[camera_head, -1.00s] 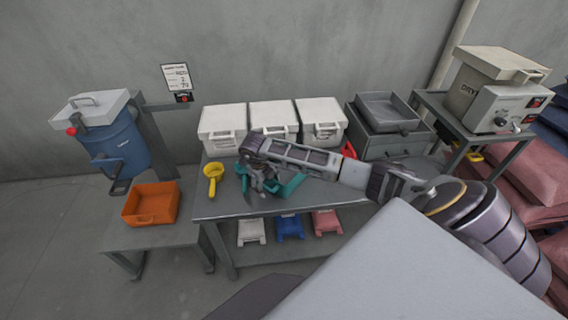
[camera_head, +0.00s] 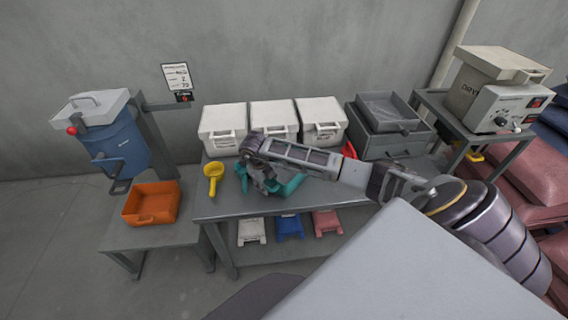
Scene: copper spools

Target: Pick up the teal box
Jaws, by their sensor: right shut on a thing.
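The teal box (camera_head: 291,187) is on the grey table (camera_head: 228,207), in front of the white bins. My right arm reaches in from the right, and its gripper (camera_head: 268,187) is down at the box, shut on it. The gripper and arm hide much of the box's middle and back. I cannot tell whether the box touches the table top. My left gripper is not in view.
A yellow scoop (camera_head: 213,178) lies left of the box. White lidded bins (camera_head: 222,129) stand behind it. A grey tray (camera_head: 387,111) is at the back right. An orange bin (camera_head: 151,204) is on a lower table at left.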

